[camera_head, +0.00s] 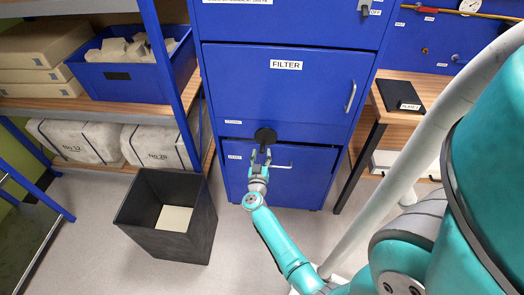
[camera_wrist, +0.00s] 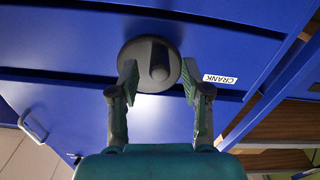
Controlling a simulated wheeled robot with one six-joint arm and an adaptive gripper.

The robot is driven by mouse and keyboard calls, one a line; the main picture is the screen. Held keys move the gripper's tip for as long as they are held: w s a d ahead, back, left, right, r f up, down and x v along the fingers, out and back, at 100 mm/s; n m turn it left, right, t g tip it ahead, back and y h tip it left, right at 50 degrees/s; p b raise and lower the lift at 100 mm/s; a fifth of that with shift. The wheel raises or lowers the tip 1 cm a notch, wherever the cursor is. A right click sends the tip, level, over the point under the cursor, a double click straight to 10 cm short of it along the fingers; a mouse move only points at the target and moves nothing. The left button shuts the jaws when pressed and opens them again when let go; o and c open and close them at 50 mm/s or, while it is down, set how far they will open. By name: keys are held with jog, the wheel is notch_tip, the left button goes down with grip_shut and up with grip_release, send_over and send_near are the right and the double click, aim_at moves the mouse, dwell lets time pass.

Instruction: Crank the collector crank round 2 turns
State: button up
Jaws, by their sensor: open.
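The collector crank is a dark round disc (camera_head: 265,136) on the blue cabinet front, just below the FILTER door. In the wrist view the disc (camera_wrist: 148,50) has a rounded knob (camera_wrist: 159,73) standing out toward the camera, and a CRANK label (camera_wrist: 219,79) beside it. My gripper (camera_head: 260,156) is right in front of the crank's lower part. In the wrist view my gripper (camera_wrist: 158,80) is open, one finger on each side of the knob, with clear gaps between knob and fingers. How deep the fingertips reach along the knob is unclear.
A dark open bin (camera_head: 140,205) stands on the floor to the left. Shelving is at left, a wooden bench (camera_head: 405,118) at right.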

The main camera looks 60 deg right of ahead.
aim_at(265, 141)
jog(key=shift+x, duration=1.3)
jog(key=shift+c, duration=0.3)
grip_shut()
